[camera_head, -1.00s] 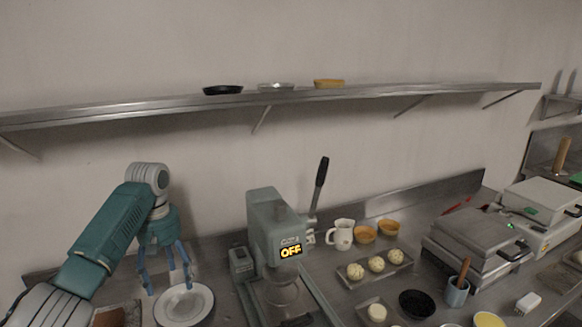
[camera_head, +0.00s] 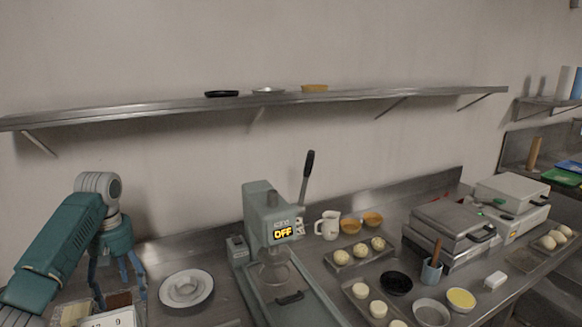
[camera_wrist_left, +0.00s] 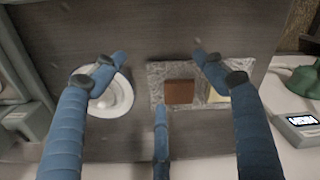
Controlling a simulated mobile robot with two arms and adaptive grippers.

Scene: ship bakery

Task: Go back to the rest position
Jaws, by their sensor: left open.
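My left gripper (camera_head: 118,284) is at the lower left of the head view, fingers pointing down. It is open and empty, to the left of a white plate (camera_head: 208,288). In the left wrist view its blue fingers (camera_wrist_left: 160,75) are spread apart with nothing between them. The plate (camera_wrist_left: 124,106) shows there beside the left finger, with a pale round item on it. Below the gripper are a tray with a brown block (camera_wrist_left: 179,92) and a pale yellow block (camera_wrist_left: 216,95). My right gripper is not in view.
A grey press (camera_head: 262,215) with an "OFF" display and raised lever stands right of the plate. Further right are a white jug (camera_head: 327,226), dough trays, bowls and a waffle iron (camera_head: 447,222). A wall shelf (camera_head: 200,106) runs above. A scale display (camera_head: 108,321) is at the lower left.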

